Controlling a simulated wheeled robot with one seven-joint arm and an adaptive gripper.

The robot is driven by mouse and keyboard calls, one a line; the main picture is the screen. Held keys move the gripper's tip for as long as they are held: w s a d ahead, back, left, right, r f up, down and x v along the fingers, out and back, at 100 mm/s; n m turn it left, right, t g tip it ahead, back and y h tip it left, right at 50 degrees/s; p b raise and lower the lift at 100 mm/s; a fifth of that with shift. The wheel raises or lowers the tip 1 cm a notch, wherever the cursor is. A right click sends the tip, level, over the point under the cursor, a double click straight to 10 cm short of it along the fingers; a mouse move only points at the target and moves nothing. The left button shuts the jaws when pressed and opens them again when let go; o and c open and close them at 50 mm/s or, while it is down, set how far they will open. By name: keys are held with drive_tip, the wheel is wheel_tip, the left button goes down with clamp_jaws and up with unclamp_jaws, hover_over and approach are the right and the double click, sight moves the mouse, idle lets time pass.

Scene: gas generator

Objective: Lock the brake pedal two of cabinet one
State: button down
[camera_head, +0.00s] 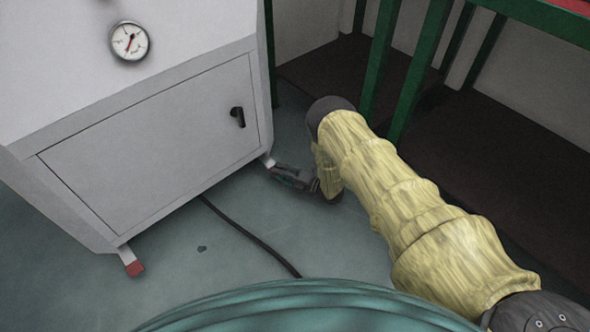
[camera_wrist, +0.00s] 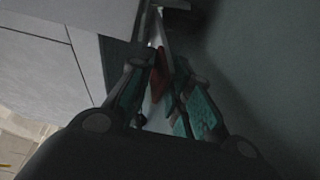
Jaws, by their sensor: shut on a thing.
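The cabinet (camera_head: 155,130) is light grey and stands at the left in the head view. One brake pedal (camera_head: 133,265) with a red tip sticks out under its near bottom corner. Another brake pedal (camera_head: 268,161) sticks out under the right bottom corner; its end is hidden by my gripper (camera_head: 285,175). In the wrist view, this pedal's red end (camera_wrist: 160,76) lies between the two fingers of my gripper (camera_wrist: 166,68). The fingers are shut on it, low near the floor. The pictures do not show which pedal is numbered two.
A black cable (camera_head: 250,237) runs over the floor from under the cabinet. A green frame (camera_head: 400,80) stands to the right behind my arm, above a dark low surface (camera_head: 480,150). The floor (camera_head: 200,265) before the cabinet is otherwise mostly clear.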

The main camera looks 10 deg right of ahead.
drive_tip(key=shift+w+f, duration=0.15)
drive_tip(key=shift+f, duration=0.3)
drive_tip(key=shift+a, duration=0.1)
drive_tip(key=c, duration=1.6)
unclamp_jaws()
drive_tip(key=v, duration=1.2)
